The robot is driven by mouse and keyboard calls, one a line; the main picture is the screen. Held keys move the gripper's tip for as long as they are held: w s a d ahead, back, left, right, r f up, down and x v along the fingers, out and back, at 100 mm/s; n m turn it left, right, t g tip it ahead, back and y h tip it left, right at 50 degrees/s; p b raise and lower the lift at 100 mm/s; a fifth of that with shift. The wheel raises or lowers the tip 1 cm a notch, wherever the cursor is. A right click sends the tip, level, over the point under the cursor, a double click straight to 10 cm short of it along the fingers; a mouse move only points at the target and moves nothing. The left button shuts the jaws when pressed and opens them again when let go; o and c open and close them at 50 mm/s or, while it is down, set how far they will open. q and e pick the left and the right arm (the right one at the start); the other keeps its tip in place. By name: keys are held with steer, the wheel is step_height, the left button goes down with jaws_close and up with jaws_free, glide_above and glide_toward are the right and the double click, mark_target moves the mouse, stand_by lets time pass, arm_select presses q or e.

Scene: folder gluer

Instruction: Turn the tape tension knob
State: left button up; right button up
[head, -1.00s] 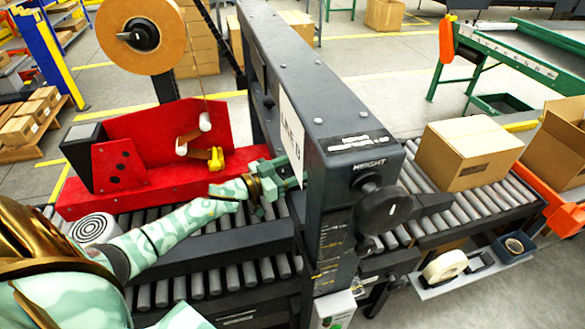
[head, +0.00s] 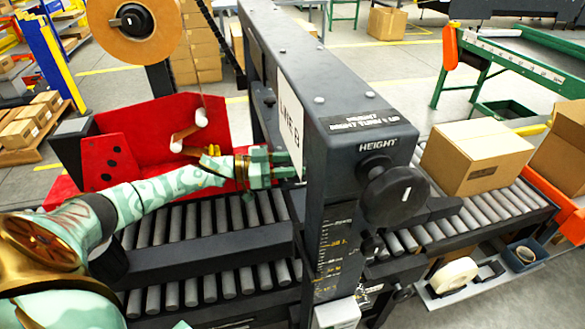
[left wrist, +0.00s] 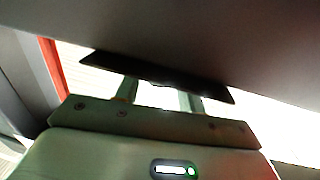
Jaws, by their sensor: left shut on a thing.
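My left gripper (head: 274,168) reaches in from the left, beside the white LINE B panel on the left face of the dark machine head (head: 330,95). In the left wrist view its two pale green fingers (left wrist: 160,94) end at a dark, flat, wide piece (left wrist: 155,74), and they are shut on it. I cannot tell whether this piece is the tape tension knob; no label for it shows. A round black knob (head: 397,195) under the word HEIGHT is on the machine's near face, apart from the gripper. My right gripper is not in view.
A tape roll (head: 135,28) stands above the red tape unit (head: 130,140) behind my left arm. Roller conveyors (head: 205,289) run below it. A carton (head: 475,157) sits on the rollers at the right. A side shelf (head: 455,290) holds another tape roll.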

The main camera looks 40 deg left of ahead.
arm_select(q)
steer(key=o, duration=0.9)
steer(key=shift+o, duration=0.2)
steer(key=shift+a, duration=0.1)
steer(key=v, duration=1.6)
steer(key=shift+s, duration=0.1)
